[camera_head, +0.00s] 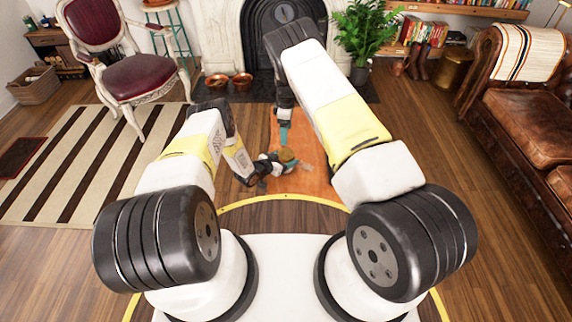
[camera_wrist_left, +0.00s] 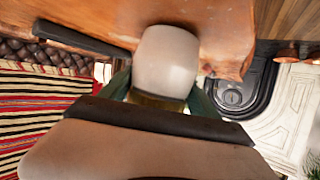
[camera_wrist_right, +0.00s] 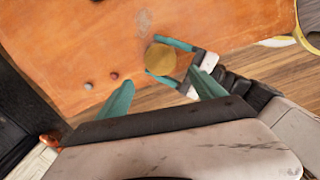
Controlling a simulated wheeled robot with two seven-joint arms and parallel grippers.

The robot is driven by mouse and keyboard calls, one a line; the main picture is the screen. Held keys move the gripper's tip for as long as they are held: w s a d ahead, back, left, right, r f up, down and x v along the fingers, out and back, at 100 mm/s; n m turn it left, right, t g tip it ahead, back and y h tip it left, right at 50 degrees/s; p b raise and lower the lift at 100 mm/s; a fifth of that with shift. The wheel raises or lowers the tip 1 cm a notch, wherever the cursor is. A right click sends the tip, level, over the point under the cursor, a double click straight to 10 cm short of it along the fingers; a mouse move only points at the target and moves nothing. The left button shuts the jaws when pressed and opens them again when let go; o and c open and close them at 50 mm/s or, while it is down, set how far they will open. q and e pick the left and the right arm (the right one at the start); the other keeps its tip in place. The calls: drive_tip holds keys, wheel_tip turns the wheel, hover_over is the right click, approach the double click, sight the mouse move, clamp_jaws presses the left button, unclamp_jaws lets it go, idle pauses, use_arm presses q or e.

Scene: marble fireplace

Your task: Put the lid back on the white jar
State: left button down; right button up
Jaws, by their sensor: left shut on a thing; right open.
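The white jar (camera_wrist_left: 166,60) shows large in the left wrist view, between the teal fingers of my left gripper (camera_wrist_left: 158,92), which is shut on it. A round golden-brown disc (camera_wrist_right: 160,60), which looks like the lid, shows from above between the left fingers in the right wrist view. It also shows small in the head view (camera_head: 287,155). I cannot tell how it is seated on the jar. My right gripper (camera_wrist_right: 162,80) is open and empty, with its fingers apart. In the head view the right gripper (camera_head: 284,135) is just beyond the disc.
The worn orange table (camera_wrist_right: 215,25) lies under both grippers and is largely clear. A red chair (camera_head: 135,75), striped rug (camera_head: 70,170) and leather sofa (camera_head: 525,115) stand farther off.

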sight(286, 154)
drive_tip(key=shift+f, duration=0.1)
wheel_tip(286, 154, down, 12)
drive_tip(key=shift+r, duration=0.1)
idle(0.6)
drive_tip(key=c, duration=1.3)
drive_tip(key=m, duration=1)
drive_tip(key=shift+a, duration=0.1)
drive_tip(key=shift+o, duration=0.2)
drive_tip(key=m, duration=0.3)
drive_tip(key=shift+s+g, duration=0.1)
drive_tip(key=shift+g, duration=0.2)
